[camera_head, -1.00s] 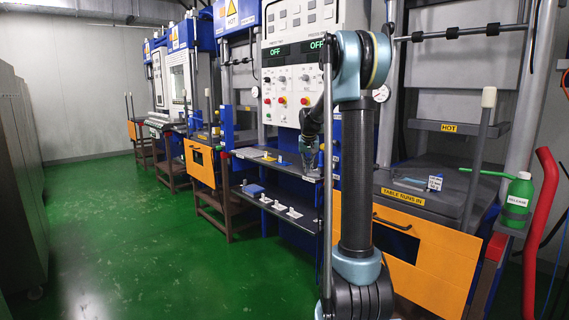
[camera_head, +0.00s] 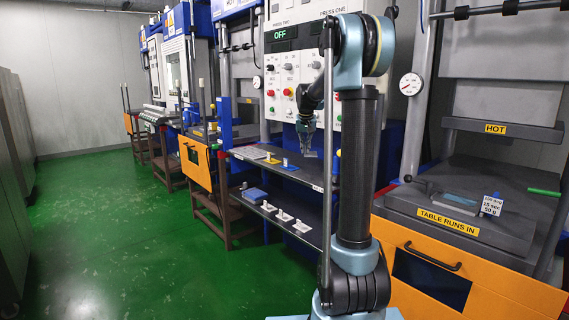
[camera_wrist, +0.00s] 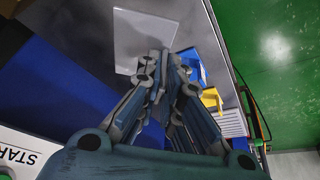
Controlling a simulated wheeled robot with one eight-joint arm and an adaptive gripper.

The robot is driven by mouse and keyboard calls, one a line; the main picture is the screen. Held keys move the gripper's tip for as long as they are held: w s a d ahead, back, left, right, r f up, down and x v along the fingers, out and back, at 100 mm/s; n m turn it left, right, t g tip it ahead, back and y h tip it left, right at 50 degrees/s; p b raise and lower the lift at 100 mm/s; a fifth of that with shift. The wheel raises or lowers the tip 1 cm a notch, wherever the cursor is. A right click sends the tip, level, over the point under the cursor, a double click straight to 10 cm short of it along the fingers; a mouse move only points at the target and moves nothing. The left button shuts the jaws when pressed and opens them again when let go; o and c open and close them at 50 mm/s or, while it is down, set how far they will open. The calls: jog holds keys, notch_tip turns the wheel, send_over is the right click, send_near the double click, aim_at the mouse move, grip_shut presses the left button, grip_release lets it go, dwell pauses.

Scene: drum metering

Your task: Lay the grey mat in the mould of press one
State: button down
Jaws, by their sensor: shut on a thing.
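My gripper (camera_head: 307,130) hangs over the back of the upper shelf, in front of the press panel. In the wrist view its fingers (camera_wrist: 160,57) are closed together on the near edge of a thin, pale grey square sheet, which looks like the grey mat (camera_wrist: 143,28). The mat sticks out beyond the fingertips. Press one stands at the right in the head view, with a dark mould (camera_head: 462,203) on its table under the raised plate marked HOT. A pale patch shows on the mould's top. The gripper is well to the left of it.
The shelf (camera_head: 318,178) carries yellow and blue items (camera_head: 270,158); several white pieces (camera_head: 283,215) lie below. Press one's orange front (camera_head: 400,240) faces me. Green floor is clear at left.

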aim_at(305, 155)
jog(key=shift+w+f, duration=0.1)
jog(key=shift+w, duration=0.25)
jog(key=f, duration=0.4)
jog(key=shift+w+d+f, duration=0.15)
jog(key=shift+w+f, duration=0.1)
jog(key=shift+f, duration=2.65)
jog(key=c, duration=1.8)
grip_release()
